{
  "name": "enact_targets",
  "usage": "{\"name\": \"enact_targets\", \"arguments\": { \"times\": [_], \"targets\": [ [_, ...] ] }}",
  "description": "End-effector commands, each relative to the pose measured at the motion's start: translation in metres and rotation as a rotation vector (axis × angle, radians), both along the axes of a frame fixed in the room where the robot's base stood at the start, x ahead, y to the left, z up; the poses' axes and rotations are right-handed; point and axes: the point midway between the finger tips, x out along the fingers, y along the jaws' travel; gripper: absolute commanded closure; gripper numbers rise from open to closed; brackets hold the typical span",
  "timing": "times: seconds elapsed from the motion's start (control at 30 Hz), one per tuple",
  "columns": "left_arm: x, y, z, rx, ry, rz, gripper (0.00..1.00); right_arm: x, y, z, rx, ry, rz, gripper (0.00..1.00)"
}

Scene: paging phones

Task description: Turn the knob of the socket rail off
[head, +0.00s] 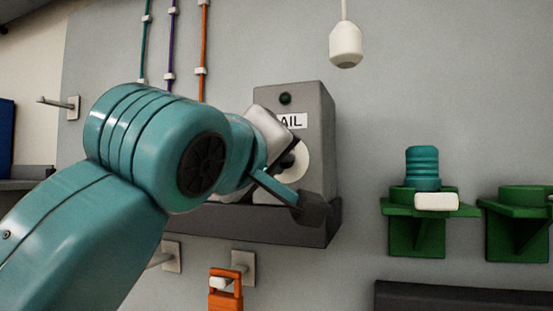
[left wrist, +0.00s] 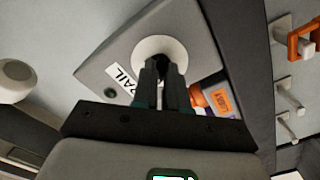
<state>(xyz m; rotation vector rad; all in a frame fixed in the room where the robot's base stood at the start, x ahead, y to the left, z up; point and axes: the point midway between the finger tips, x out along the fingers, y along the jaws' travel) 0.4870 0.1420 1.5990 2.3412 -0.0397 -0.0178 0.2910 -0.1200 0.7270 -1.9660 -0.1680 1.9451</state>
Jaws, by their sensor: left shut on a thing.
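The socket rail's grey box (head: 318,125) stands on a dark ledge against the wall, with a partly covered label ending in "AIL" (head: 292,121) and a small dark green lamp (head: 285,98). The box also shows tilted in the left wrist view (left wrist: 190,25). A round white dial plate (head: 301,160) is on its front, with the dark knob (left wrist: 163,66) at its middle. My left gripper (left wrist: 164,84) is shut on the knob, a finger on each side. In the head view my left gripper (head: 297,182) and wrist hide most of the knob. My right gripper is in neither view.
A white pendant (head: 346,45) hangs right of the box. Green wall brackets (head: 417,235), one holding a teal ribbed cylinder (head: 422,168), are at right. An orange item (head: 225,290) hangs on a hook below the ledge (head: 290,226). Coloured cables run up the wall.

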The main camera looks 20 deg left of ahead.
Motion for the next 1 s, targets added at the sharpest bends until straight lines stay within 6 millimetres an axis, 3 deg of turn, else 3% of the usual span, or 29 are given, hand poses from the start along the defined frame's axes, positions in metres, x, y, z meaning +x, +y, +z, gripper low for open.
{"name": "enact_targets", "arguments": {
  "times": [0.07,0.1,0.17,0.2,0.57,0.67,1.0],
  "targets": [
    [0.0,-0.001,-0.003,-0.002,0.009,-0.001,1.0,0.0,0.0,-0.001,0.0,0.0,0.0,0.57],
    [0.0,-0.001,-0.003,-0.002,0.009,-0.001,0.84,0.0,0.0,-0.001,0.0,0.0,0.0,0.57],
    [0.0,-0.001,-0.002,-0.002,0.008,-0.001,0.65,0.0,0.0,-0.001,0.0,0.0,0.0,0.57],
    [0.0,-0.001,-0.002,-0.002,0.007,-0.002,0.62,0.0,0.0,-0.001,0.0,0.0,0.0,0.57],
    [-0.008,0.0,-0.001,-0.001,-0.001,-0.002,0.62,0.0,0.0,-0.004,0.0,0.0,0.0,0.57],
    [-0.024,0.0,-0.003,-0.002,-0.002,-0.005,0.62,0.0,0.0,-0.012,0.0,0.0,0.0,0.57],
    [-0.114,0.003,-0.003,-0.003,-0.001,-0.008,0.62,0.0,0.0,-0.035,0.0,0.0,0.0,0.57]
  ]
}}
